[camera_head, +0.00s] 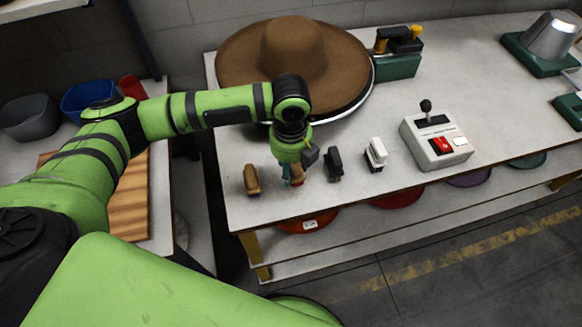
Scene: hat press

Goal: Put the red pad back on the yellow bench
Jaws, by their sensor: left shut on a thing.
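My left gripper (292,172) points down over the front edge area of the yellow bench (232,205), a pale-topped bench with yellow legs. It is shut on a small reddish pad (297,175), mostly hidden by the gripper. The pad is low at the bench top; I cannot tell whether it touches it. A brown pad (252,180) stands to its left. A black pad (335,164) and a white pad (376,153) stand to its right in the same row. My right gripper is not in view.
A wide brown hat (292,50) sits behind my gripper. A control box (436,140) with a lever and red switch stands to the right, and a green tool (398,60) behind. A side table with bowls (88,98) is at left.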

